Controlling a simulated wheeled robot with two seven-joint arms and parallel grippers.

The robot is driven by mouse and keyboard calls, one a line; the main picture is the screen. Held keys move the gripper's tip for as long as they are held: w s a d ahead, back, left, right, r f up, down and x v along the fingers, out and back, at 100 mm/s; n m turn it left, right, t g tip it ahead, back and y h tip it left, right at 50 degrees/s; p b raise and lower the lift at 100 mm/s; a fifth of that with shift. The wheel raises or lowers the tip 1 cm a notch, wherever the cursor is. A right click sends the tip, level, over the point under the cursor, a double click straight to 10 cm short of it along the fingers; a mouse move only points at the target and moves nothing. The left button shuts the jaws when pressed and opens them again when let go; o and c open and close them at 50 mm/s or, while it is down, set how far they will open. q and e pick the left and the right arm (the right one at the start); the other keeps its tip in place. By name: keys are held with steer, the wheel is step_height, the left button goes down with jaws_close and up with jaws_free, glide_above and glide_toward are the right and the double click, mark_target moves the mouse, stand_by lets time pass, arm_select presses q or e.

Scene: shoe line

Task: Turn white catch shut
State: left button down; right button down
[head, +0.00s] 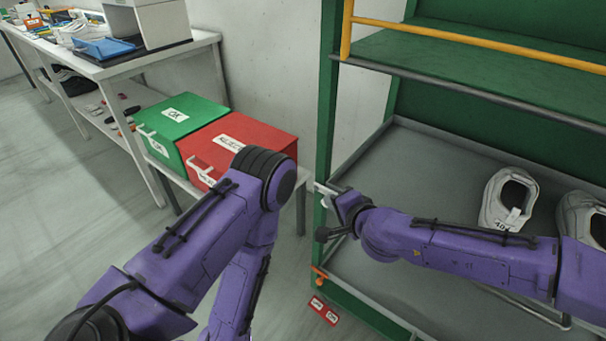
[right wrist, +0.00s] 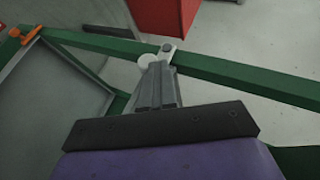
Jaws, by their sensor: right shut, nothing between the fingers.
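The white catch (right wrist: 168,48) is on the green rail of the rack in the right wrist view, with a round pale end beside my fingertips. In the head view the white catch (head: 323,189) shows only as a small pale piece at the rack's left post, partly hidden by my gripper. My right gripper (head: 331,194) is shut and empty, with its fingertips at the catch. The closed fingers (right wrist: 157,70) show in the right wrist view, at or touching the catch's round end; I cannot tell if they press on it. My left gripper is out of view.
An orange catch (head: 320,274) sits lower on the green rack frame (head: 327,110). White shoes (head: 506,199) stand on the grey shelf at right. A green box (head: 180,120) and a red box (head: 240,140) stand left of the rack. Red tags (head: 323,310) lie below.

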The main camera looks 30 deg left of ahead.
steer(key=shift+d+f, duration=0.1)
stand_by(0.3)
steer(key=a+r+p+v, duration=0.1)
steer(key=r+p+v, duration=0.1)
steer(key=v, duration=1)
steer(key=shift+d+p, duration=0.25)
steer(key=shift+p, duration=0.35)
steer(key=shift+w+r, duration=0.15)
steer(key=shift+r, duration=0.05)
